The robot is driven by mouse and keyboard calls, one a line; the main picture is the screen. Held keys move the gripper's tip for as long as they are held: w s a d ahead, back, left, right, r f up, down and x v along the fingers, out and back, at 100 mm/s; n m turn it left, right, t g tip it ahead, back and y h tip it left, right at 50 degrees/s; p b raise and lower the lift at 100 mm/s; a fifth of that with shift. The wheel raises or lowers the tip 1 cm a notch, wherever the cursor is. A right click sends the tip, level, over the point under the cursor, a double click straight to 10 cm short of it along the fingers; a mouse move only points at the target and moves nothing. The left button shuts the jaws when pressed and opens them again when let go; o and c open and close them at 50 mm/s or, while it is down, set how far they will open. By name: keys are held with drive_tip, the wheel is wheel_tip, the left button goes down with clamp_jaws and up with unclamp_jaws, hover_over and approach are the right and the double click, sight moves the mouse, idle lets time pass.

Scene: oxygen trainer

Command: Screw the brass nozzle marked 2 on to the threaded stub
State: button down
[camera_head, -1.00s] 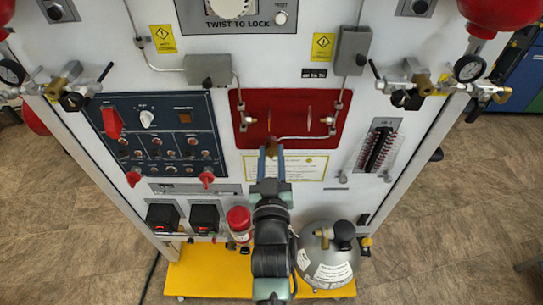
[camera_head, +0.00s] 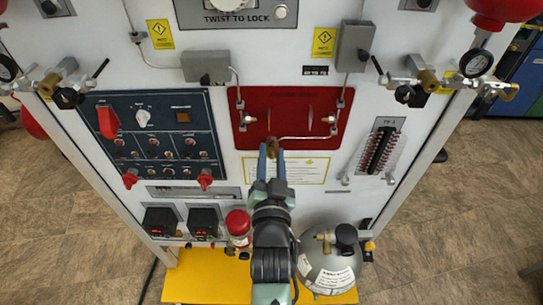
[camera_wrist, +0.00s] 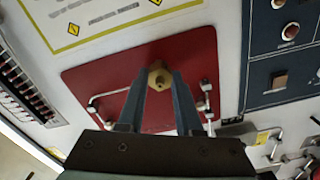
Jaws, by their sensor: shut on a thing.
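My gripper (camera_head: 272,157) is shut on a small brass nozzle (camera_head: 271,146), in front of the lower edge of the red panel (camera_head: 290,97). In the wrist view the nozzle (camera_wrist: 159,82) sits between the two fingertips, with its hex end and central hole facing the camera. The number on it cannot be read. I cannot tell which is the threaded stub. The nozzle appears apart from both fittings.
Thin metal pipes (camera_head: 305,138) run across the red panel close to the nozzle. A dark blue switch panel (camera_head: 160,108) is at the left and a tube rack (camera_head: 380,150) at the right. A grey round tank (camera_head: 330,266) stands on the yellow base (camera_head: 200,273).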

drive_tip(key=shift+m, duration=1.7)
drive_tip(key=m, duration=0.2)
drive_tip(key=shift+m, duration=0.7)
drive_tip(key=shift+m+p, duration=0.3)
drive_tip(key=shift+m, duration=1.4)
